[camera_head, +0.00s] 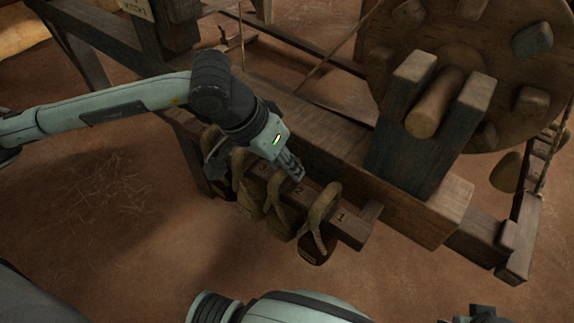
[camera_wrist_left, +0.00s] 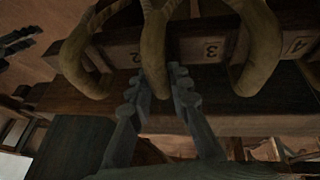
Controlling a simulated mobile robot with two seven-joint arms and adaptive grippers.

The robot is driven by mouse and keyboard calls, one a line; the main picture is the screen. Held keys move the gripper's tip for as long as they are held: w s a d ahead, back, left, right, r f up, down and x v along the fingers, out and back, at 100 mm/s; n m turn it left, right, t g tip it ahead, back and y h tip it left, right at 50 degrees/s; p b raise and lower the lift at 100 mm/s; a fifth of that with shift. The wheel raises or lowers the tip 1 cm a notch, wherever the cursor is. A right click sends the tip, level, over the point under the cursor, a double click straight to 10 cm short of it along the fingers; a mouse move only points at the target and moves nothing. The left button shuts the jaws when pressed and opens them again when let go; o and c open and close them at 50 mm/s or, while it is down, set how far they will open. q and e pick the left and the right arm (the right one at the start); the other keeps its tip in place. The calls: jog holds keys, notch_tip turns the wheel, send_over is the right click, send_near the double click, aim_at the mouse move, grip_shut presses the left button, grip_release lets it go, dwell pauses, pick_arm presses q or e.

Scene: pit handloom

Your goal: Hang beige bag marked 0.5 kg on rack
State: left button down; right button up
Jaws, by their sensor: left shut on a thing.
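The rack (camera_head: 352,231) is a wooden bar with numbered places 1, 2 and 3 facing up. Several bags hang from it by thick tan straps. One brownish bag (camera_head: 313,251) hangs between 1 and 2, and an olive-beige bag (camera_head: 280,226) between 2 and 3. I cannot read any weight mark. My left gripper (camera_head: 297,174) is at the bar near 2. In the left wrist view its fingertips (camera_wrist_left: 160,84) are shut on the middle strap (camera_wrist_left: 153,42), which loops over the bar beside the 3. That strap's bag is out of that view.
The wooden loom beam (camera_head: 400,205) runs just behind the rack, with a dark post block (camera_head: 420,140) and a big round wheel (camera_head: 480,60) above. Neighbouring straps hang close on both sides of the left gripper.

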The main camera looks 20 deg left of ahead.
pick_arm(q)
jog(key=c, duration=1.3)
grip_release()
jog(key=shift+c, duration=0.2)
jog(key=shift+f, duration=0.1)
jog(key=v, duration=1.2)
